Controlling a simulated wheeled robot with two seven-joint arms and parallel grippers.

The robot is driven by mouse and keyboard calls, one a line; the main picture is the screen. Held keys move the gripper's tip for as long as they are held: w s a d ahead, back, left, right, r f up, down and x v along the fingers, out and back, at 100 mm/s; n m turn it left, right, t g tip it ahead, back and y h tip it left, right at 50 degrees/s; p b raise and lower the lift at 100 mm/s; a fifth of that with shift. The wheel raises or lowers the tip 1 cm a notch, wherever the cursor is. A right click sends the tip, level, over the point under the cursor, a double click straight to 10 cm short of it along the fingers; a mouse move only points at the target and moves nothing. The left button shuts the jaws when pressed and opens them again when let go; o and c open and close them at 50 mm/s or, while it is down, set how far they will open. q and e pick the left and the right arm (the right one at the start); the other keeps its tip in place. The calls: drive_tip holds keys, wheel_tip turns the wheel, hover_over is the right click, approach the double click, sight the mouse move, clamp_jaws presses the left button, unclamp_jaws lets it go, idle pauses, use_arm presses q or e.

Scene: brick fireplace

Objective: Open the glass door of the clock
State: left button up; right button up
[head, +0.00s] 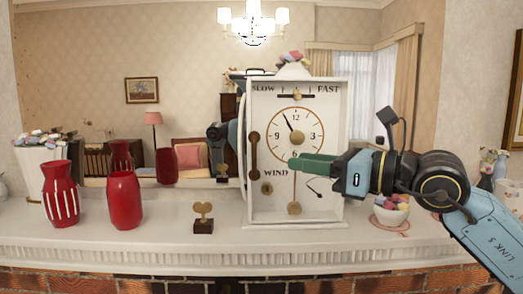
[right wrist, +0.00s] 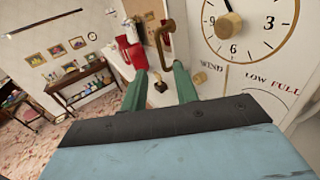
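The white clock (head: 335,195) stands upright on the mantel, with its dial, pendulum and lettering facing me. A brown door handle (head: 254,155) shows along the left side of its front; the right wrist view shows it as a brass pull (right wrist: 165,38). The glass is too clear to make out, and the door looks shut, but I cannot be sure. My right gripper (head: 293,162) is in front of the clock, its green fingers pointing left. In its wrist view the fingers (right wrist: 160,75) are apart and empty, with the handle beyond their tips. My left gripper is not seen.
A heart-topped wooden piece (head: 203,217) stands left of the clock. A bowl (head: 391,215) sits right of the clock, near my arm. A mirror behind reflects the room.

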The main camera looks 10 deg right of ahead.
drive_tip(key=p+x, duration=0.2)
drive_tip(key=x, duration=0.7)
drive_tip(key=shift+w+a+p, duration=0.25)
drive_tip(key=shift+a+p, duration=0.05)
drive_tip(key=shift+p, duration=0.05)
clamp_jaws()
